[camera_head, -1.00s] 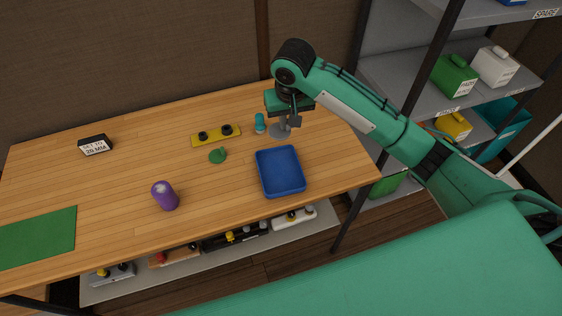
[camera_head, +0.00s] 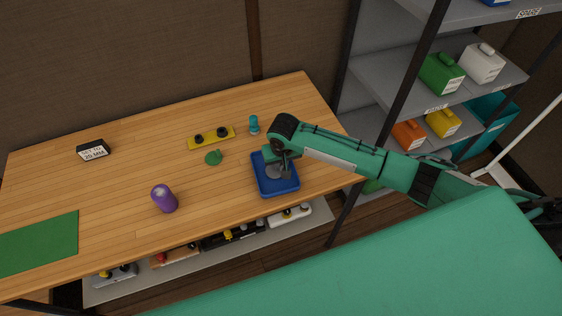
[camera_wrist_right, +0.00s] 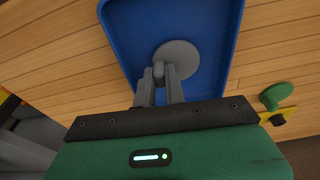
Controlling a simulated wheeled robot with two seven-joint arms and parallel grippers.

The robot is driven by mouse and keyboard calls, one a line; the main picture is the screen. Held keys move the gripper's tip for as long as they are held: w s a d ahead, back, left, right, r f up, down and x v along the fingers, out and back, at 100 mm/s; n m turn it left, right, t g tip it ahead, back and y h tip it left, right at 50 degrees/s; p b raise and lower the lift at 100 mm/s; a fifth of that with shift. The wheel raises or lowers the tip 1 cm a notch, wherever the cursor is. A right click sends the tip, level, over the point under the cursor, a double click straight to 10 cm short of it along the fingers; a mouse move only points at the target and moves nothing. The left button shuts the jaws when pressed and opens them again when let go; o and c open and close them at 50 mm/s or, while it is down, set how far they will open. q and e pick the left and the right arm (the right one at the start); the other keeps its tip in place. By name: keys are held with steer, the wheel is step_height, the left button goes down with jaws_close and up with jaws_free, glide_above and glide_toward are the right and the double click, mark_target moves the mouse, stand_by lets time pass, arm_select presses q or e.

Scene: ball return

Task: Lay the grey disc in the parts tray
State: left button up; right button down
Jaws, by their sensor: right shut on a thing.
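The blue parts tray (camera_head: 277,189) lies on the wooden table near its right end; it also fills the upper middle of the right wrist view (camera_wrist_right: 211,75). My right gripper (camera_head: 279,165) is over the tray. In the right wrist view its two fingers (camera_wrist_right: 162,76) are shut on the knob of the grey disc (camera_wrist_right: 182,55). The disc is flat and round, and appears inside the tray's outline; I cannot tell whether it touches the tray floor. In the head view the disc (camera_head: 275,172) is partly hidden by the gripper. My left gripper is out of view.
A green disc with a knob (camera_head: 213,157) lies left of the tray. A yellow plate with black knobs (camera_head: 211,138), a teal peg (camera_head: 254,125), a purple can (camera_head: 164,198), a sign block (camera_head: 93,149) and a green mat (camera_head: 40,243) are also on the table. Shelves (camera_head: 400,70) stand at right.

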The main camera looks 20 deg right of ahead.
steer(key=shift+f, duration=0.2)
steer(key=shift+f, duration=0.15)
steer(key=c, duration=1.5)
jaws_free()
steer(key=r, duration=0.4)
steer(key=s+r+b, duration=0.1)
steer(key=r, duration=0.3)
steer(key=r+b, duration=0.1)
steer(key=r, duration=0.3)
steer(key=shift+s+r, duration=0.15)
steer(key=shift+s, duration=0.25)
